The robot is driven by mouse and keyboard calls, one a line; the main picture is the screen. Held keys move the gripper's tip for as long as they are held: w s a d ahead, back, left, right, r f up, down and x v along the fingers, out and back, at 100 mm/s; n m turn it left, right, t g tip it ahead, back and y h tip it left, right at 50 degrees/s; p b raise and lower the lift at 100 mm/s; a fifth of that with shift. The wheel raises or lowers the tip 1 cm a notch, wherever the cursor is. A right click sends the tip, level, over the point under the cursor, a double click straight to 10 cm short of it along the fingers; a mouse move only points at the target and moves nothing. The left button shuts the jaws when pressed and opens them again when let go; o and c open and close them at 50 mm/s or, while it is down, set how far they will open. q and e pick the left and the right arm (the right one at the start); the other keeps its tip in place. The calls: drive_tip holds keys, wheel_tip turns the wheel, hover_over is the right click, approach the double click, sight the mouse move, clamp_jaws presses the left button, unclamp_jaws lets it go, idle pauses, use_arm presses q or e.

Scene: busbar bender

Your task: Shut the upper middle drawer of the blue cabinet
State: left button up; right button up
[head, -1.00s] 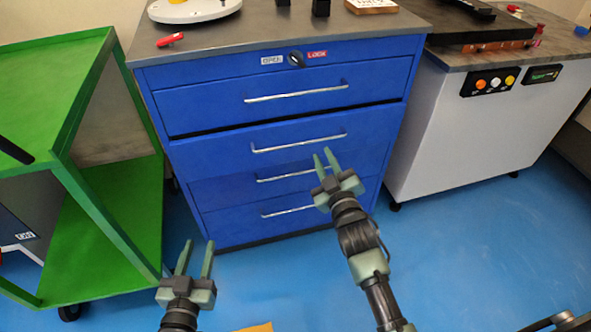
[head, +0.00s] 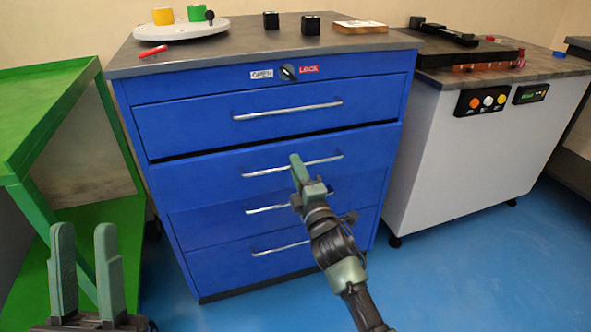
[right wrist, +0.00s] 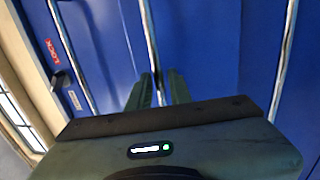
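The blue cabinet (head: 185,250) has several stacked drawers with silver handles. Its upper middle drawer (head: 220,168) is the second from the top. It stands out a little, with a dark gap along its top edge. My right gripper (head: 295,162) is at the middle of this drawer's handle (head: 262,170). In the right wrist view, its fingers (right wrist: 160,80) point at the drawer front, one on each side of the handle bar (right wrist: 151,40), with a gap between them. Whether they touch the bar I cannot tell. My left gripper (head: 84,235) is open and empty at the lower left.
A green cart (head: 30,120) stands left of the cabinet, near my left gripper. A white machine cabinet (head: 455,160) stands to the right. The cabinet top holds a round white plate (head: 180,30), a red item (head: 152,51) and two black blocks (head: 271,20). Blue floor is free in front.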

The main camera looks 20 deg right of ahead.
drive_tip(key=shift+w+r, duration=0.1)
drive_tip(key=shift+w, duration=0.3)
clamp_jaws()
idle(1.2)
